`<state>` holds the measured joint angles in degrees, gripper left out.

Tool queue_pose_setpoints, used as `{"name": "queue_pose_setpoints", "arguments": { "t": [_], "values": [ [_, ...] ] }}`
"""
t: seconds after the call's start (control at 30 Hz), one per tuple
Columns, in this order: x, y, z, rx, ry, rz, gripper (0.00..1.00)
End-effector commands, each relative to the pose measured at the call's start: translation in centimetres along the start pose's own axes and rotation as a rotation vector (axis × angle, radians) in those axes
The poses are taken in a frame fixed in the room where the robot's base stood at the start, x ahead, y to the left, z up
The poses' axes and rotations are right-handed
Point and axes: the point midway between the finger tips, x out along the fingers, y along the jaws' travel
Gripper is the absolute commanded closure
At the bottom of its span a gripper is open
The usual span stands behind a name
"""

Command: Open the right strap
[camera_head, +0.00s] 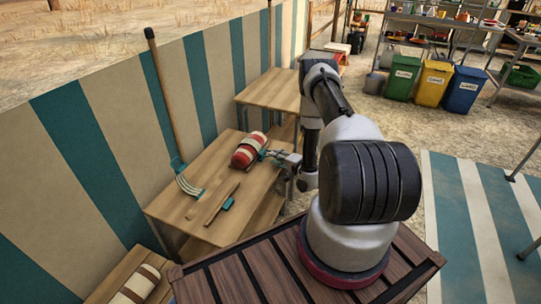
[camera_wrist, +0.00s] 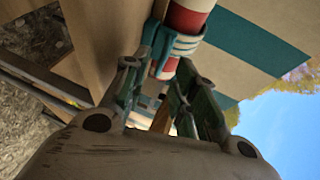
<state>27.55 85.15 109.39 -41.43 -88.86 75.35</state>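A red and white striped roll (camera_head: 249,150) lies on the wooden table in the head view. It also shows at the top of the wrist view (camera_wrist: 186,20). A teal strap-like band (camera_wrist: 178,42) wraps around the roll in the wrist view. My gripper (camera_head: 272,155) is at the right end of the roll. In the wrist view my gripper (camera_wrist: 157,72) has its two green fingers apart, one on each side of the roll's near end. I cannot tell whether they touch the roll or band. Which strap this is, and any buckle, is unclear.
The wooden table (camera_head: 180,212) also holds a flat wooden piece with a teal part (camera_head: 226,203). Another striped roll (camera_head: 136,285) is at lower left. Coloured bins (camera_head: 433,84) stand far right.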

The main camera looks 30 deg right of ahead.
Motion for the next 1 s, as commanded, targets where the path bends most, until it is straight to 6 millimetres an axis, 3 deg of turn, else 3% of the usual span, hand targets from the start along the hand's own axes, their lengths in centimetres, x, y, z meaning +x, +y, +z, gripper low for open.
{"name": "queue_pose_setpoints", "arguments": {
  "t": [0.23,0.6,0.77,1.0],
  "values": [
    [3.7,0.0,0.0,-0.002,-0.001,0.001,0.72],
    [4.6,0.0,0.0,-0.001,0.001,0.002,0.72],
    [4.6,0.0,0.0,-0.001,0.001,0.003,0.99],
    [4.5,0.2,0.0,-0.001,0.002,0.008,1.0]
  ]
}}
